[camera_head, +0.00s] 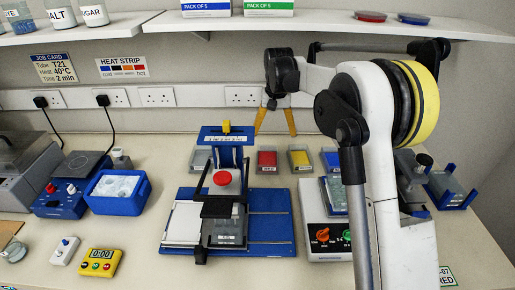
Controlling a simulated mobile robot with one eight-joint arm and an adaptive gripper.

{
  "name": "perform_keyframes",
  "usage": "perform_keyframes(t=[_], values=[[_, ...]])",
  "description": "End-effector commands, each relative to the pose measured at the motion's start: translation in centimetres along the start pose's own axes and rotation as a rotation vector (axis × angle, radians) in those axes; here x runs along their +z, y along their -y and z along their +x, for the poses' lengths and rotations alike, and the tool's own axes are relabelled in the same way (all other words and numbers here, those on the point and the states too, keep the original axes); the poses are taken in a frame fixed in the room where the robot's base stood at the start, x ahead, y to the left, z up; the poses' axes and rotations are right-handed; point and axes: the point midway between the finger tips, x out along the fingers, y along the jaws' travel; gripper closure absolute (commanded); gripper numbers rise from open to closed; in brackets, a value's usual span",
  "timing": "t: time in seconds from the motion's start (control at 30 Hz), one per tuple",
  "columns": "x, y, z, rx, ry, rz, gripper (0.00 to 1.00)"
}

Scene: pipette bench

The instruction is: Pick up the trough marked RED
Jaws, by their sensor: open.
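A small trough with red contents (266,161) stands in a row at the back of the bench, near the middle. Any marking on it is too small to read. My gripper (275,132) points down with its two orange fingers spread, and nothing shows between them. In the picture the fingers are above the red trough and the yellow trough (299,159), apart from both; their depth is hard to judge. A blue trough (330,160) and a grey-looking one (201,158) stand in the same row, partly hidden.
A blue stand with a red knob (222,178) rises in front of the row, just left of the red trough. A scale-like device (323,238) stands at front right. A blue tub (118,205) is at left. A shelf (300,25) runs overhead.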

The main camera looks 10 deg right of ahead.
Motion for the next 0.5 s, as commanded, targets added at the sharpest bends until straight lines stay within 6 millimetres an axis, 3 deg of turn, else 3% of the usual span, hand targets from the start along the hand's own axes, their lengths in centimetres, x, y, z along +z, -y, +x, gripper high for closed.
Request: perform_keyframes(t=[0.2,0.5], values=[[-2.1,0.5,2.6,0.012,0.053,0.020,0.05],[-2.1,0.5,6.5,0.013,0.059,0.022,0.05]])
